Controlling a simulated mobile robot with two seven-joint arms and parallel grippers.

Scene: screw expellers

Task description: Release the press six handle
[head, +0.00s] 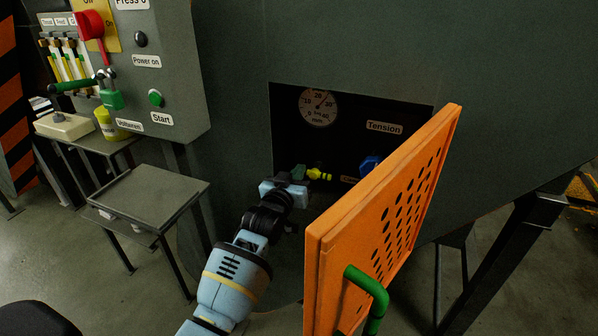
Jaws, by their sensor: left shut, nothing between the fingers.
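The press six cabinet stands ahead, with an orange perforated door (385,215) swung open to the right. A green handle (374,290) sticks out from the lower front of this door. My left gripper (298,173) is at the dark opening, behind and left of the door's edge, apart from the green handle. It is shut with nothing in it. Its fingertips are close to a small yellow fitting (319,174) inside the opening. A blue knob (370,164) is partly hidden by the door. My right gripper is not in view.
A tension gauge (318,106) sits in the opening beside a "Tension" label (384,128). A control panel (180,85) with a red switch (90,25) and green start button (155,98) is at upper left. A small metal table (150,195) stands below it. Press legs stand at right.

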